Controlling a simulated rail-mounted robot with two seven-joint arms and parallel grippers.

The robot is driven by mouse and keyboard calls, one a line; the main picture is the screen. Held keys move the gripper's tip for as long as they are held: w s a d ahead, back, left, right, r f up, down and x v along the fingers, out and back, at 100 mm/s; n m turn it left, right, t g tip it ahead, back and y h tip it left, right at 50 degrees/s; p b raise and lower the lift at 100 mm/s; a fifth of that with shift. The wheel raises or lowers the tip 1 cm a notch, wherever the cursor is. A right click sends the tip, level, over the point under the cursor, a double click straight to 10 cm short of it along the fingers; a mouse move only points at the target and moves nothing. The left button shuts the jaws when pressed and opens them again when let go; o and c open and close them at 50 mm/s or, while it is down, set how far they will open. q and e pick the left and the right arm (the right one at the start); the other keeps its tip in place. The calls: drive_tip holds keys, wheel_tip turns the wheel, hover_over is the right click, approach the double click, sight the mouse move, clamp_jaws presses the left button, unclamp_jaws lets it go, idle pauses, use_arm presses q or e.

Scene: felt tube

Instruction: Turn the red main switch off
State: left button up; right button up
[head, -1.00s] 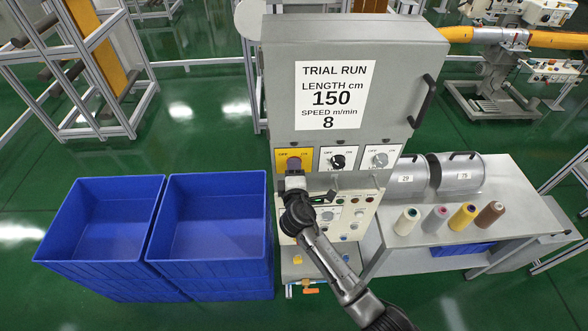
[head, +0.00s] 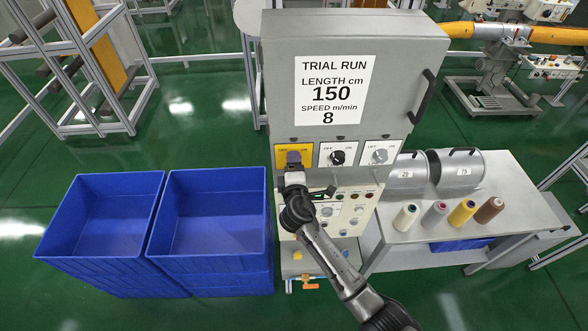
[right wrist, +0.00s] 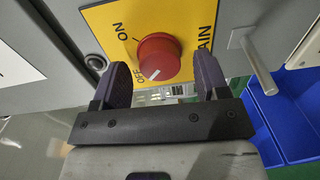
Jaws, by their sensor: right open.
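The red main switch (right wrist: 158,57) is a round knob on a yellow plate (right wrist: 190,20) marked ON, OFF and MAIN. In the right wrist view its white mark points down, towards the side lettered OFF. My right gripper (right wrist: 162,66) is open, its two purple-grey fingers on either side of the knob, with a visible gap on each side. In the head view the right gripper (head: 293,158) is in front of the yellow plate (head: 281,152) and hides the knob. My left gripper is not in view.
A black knob (head: 337,158) and a grey knob (head: 380,155) sit on white plates to the right. Below is a control panel (head: 350,212) with small buttons. Blue bins (head: 205,285) stand left; a table (head: 520,210) with yarn cones stands right.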

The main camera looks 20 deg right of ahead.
drive_tip(key=b+v, duration=0.2)
drive_tip(key=v, duration=1.1)
drive_tip(key=shift+s+a, duration=0.25)
drive_tip(key=shift+s, duration=0.15)
